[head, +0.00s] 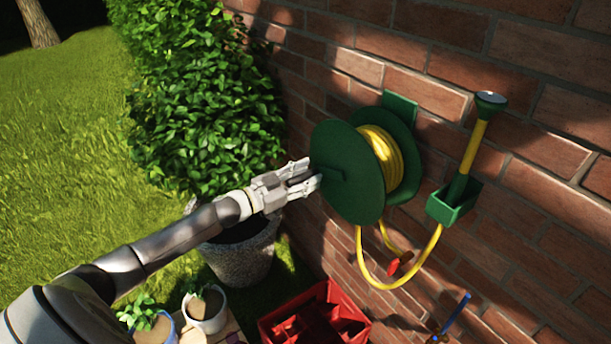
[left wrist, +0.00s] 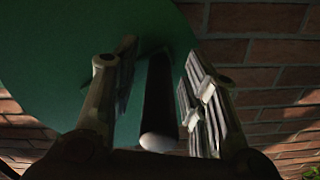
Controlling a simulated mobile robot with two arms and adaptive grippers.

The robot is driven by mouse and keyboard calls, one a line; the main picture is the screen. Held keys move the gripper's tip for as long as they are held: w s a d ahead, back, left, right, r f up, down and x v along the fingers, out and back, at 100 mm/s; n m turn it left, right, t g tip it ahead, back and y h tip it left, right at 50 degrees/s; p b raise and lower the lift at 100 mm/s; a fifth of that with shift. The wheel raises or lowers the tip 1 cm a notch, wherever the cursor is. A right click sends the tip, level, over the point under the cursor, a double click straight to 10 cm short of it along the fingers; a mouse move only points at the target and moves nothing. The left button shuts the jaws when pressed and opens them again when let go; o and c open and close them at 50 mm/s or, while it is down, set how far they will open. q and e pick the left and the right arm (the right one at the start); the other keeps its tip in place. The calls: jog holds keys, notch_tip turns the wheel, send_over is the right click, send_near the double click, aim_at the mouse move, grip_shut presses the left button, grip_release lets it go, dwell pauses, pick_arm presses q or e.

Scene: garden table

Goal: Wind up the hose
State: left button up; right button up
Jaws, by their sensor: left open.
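A green hose reel (head: 345,190) is mounted on the brick wall, with yellow hose (head: 388,165) wound on its drum. A loop of the hose hangs below the reel. A crank handle (head: 333,173) sticks out from the reel's front disc. My left gripper (head: 309,174) is at this handle. In the left wrist view the dark handle (left wrist: 158,100) lies between the two open fingers (left wrist: 158,75), its pale end towards the camera, with the green disc (left wrist: 60,60) behind. Whether a finger touches the handle I cannot tell. My right gripper is not in view.
A green holder (head: 452,206) with a yellow spray wand (head: 474,145) hangs right of the reel. A red crate (head: 275,325), small pots (head: 207,315) and a bush in a stone planter (head: 240,260) stand below and left.

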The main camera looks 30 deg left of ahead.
pick_arm(q)
grip_shut()
dwell(0.3)
jog(key=shift+f, duration=0.1)
